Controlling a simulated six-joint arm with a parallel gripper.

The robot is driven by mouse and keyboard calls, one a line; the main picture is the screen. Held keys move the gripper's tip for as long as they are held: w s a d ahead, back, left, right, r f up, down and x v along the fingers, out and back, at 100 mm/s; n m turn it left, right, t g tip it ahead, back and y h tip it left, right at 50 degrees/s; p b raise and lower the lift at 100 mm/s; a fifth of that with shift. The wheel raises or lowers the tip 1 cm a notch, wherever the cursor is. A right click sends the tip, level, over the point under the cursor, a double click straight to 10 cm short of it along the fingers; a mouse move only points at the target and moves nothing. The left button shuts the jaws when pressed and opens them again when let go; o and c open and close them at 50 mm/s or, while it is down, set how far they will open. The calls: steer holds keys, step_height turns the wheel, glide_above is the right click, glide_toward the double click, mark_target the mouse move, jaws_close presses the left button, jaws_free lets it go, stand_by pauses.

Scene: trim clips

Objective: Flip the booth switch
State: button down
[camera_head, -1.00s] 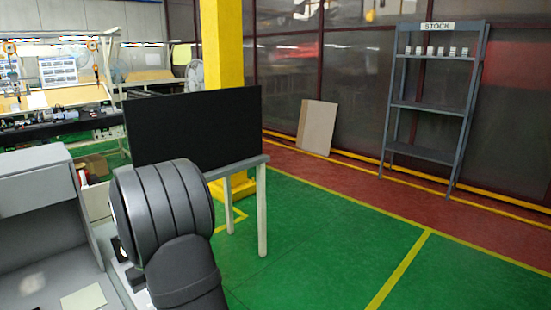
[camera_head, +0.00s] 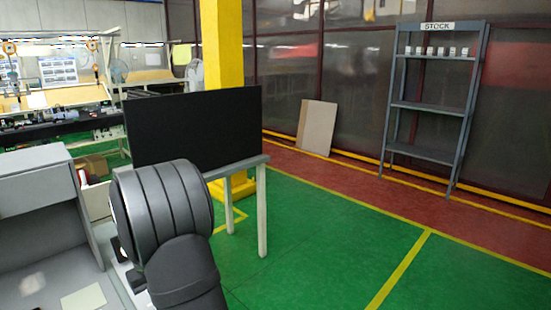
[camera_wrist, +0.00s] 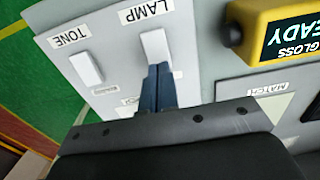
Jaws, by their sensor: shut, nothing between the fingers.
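In the wrist view a pale panel (camera_wrist: 112,57) carries two white rocker switches. One switch (camera_wrist: 155,47) is under the label LAMP, and the other switch (camera_wrist: 86,69) is under the label TONE. My gripper (camera_wrist: 159,70) is shut and empty, with its dark blue fingertips at the near end of the LAMP switch. I cannot tell whether they touch it. In the head view the grey booth (camera_head: 35,180) stands at the left. The switches are not visible there, and my arm hides part of that area.
A yellow device (camera_wrist: 262,30) with a black display reading GLOSS READY sits right of the LAMP switch. A black screen (camera_head: 195,125) on a table (camera_head: 262,205) stands beyond my arm. A STOCK shelf (camera_head: 430,105) is far right. Green floor between is clear.

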steer(key=shift+f, duration=0.7)
stand_by(0.3)
steer(key=shift+r, duration=3.5)
step_height(320, 180, down, 7)
steer(key=shift+r, duration=0.15)
